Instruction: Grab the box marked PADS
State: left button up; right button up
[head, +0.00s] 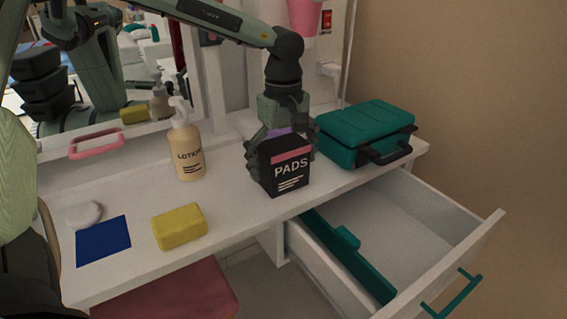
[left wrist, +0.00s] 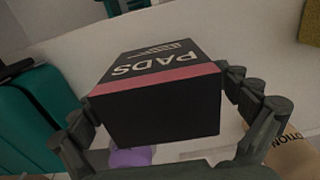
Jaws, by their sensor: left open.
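The black box marked PADS (head: 288,172), with a pink band across its front, stands upright on the white tabletop. It also shows in the left wrist view (left wrist: 160,100), between the fingers. My left gripper (head: 281,150) comes down from above and is open around the box, one finger on each side. I cannot tell whether the fingers touch it. The left gripper's fingers (left wrist: 163,115) also flank the box in the left wrist view. A purple object (left wrist: 130,158) lies behind the box, mostly hidden. My right gripper is not in view.
A lotion bottle (head: 187,150) stands left of the box, and a teal case (head: 365,132) lies close on its right. A yellow block (head: 180,227) and a blue square (head: 103,241) lie left on the tabletop (head: 225,215). An open drawer (head: 440,208) juts out at the front right. A mirror stands behind.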

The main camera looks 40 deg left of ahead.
pick_arm(q)
jog(key=c, duration=1.3)
